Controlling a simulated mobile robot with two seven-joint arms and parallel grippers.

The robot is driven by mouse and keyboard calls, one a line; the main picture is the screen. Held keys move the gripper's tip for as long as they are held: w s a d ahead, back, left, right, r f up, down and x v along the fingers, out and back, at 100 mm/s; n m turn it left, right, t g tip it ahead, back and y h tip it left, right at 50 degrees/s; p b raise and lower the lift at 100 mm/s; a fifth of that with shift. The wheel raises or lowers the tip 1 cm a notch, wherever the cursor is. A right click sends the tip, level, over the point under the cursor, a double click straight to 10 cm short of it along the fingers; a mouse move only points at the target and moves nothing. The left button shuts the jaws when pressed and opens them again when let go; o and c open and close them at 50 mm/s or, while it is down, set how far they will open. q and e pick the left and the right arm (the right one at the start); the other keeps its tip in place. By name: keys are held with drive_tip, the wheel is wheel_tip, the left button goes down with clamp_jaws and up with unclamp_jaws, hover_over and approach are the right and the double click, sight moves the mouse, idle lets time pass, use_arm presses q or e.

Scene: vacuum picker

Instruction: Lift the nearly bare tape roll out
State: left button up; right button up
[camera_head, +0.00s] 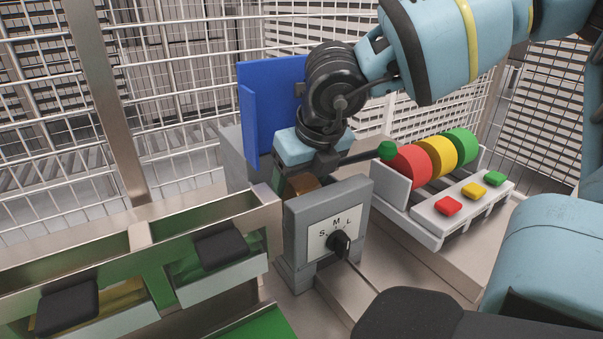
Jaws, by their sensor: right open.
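My right gripper (312,163) reaches down from the upper right into the grey dispenser (297,222), whose front plate carries an S-M-L dial. Its jaws are open, though its fingertips are mostly hidden behind the front plate. A small brown piece (302,185) shows just below the gripper, inside the dispenser. It may be the nearly bare tape roll, but too little of it shows to be sure. I cannot tell whether the jaws touch it. A dark lever with a green knob (388,151) sticks out to the right of the gripper. My left gripper is not in view.
Red (411,166), yellow (438,157) and green (461,146) discs stand in a rack on the right, with matching coloured buttons in front. A blue panel (262,108) stands close behind the gripper. Metal-framed bins (205,255) fill the lower left. Wire mesh fencing encloses the back.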

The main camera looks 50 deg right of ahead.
drive_tip(key=shift+w+d+f, duration=0.1)
drive_tip(key=shift+f, duration=0.2)
drive_tip(key=c, duration=1.1)
drive_tip(key=shift+r, duration=0.1)
wheel_tip(320, 180, up, 28)
drive_tip(key=shift+f+p, duration=0.1)
drive_tip(key=shift+p, duration=0.75)
